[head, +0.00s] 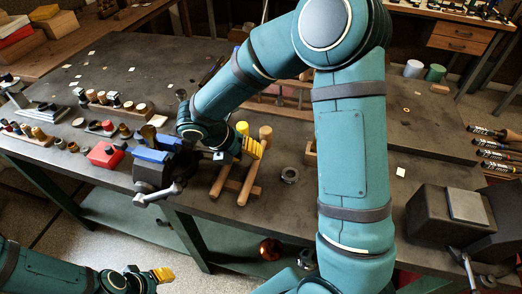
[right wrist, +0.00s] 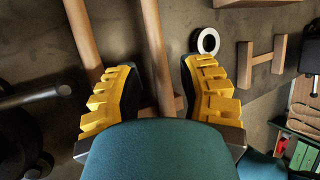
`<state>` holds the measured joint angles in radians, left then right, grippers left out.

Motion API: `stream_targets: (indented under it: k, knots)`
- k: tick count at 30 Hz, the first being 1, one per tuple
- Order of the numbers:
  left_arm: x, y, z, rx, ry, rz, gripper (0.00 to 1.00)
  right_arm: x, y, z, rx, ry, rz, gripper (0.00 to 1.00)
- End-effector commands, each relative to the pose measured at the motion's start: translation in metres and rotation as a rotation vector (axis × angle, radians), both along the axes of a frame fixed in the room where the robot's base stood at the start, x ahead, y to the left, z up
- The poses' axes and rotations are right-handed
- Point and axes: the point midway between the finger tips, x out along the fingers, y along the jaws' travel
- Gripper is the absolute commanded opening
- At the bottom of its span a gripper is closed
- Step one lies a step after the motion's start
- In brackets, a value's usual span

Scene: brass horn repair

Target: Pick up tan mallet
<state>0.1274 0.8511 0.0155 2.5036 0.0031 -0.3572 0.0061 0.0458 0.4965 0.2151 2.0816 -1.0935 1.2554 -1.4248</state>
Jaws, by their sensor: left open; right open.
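The tan mallet (head: 265,132) lies on the dark workbench with its tan head at the far end and its wooden handle toward the front edge. A yellow-headed mallet (head: 242,128) lies just left of it. My right gripper (head: 250,148) is open over the mallets, close to the tan head. In the right wrist view, the right-hand wooden handle (right wrist: 153,45) runs between the open yellow fingers (right wrist: 160,68). Another handle (right wrist: 84,35) passes outside the left finger. My own wrist hides the lower part. My left gripper (head: 163,274) is low at the left, open and empty, away from the bench.
A black vise (head: 150,172) with a steel handle stands close left of the mallets. A red block (head: 105,154) and several small tools fill the left bench. A dark box (head: 425,215) stands at right.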

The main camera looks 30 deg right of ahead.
Motion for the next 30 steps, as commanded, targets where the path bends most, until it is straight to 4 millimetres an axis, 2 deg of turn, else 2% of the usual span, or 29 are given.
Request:
stream_targets:
  k: [8,17,24,25,28,29,30]
  knots:
    - [-0.001,0.0,-0.004,0.0,0.003,-0.002,0.45,-0.002,-0.008,-0.015,0.0,0.002,-0.002,0.39]
    - [-0.005,-0.001,-0.016,-0.002,0.011,-0.008,0.45,-0.006,-0.027,-0.05,0.001,0.001,-0.002,0.39]
    - [-0.005,-0.001,-0.015,-0.003,0.012,-0.009,0.45,-0.006,-0.029,-0.051,0.0,0.0,0.0,0.39]
    - [-0.005,-0.001,-0.015,-0.003,0.012,-0.009,0.45,-0.006,-0.029,-0.051,0.0,0.0,0.0,0.42]
    - [-0.005,-0.001,-0.015,-0.003,0.012,-0.009,0.45,-0.006,-0.029,-0.051,0.0,0.0,0.0,0.07]
    - [-0.005,-0.001,-0.015,-0.003,0.012,-0.009,0.45,-0.006,-0.029,-0.051,0.0,0.0,0.0,0.0]
    - [-0.005,-0.001,-0.015,-0.003,0.012,-0.009,0.45,-0.006,-0.029,-0.051,0.0,0.0,0.0,0.0]
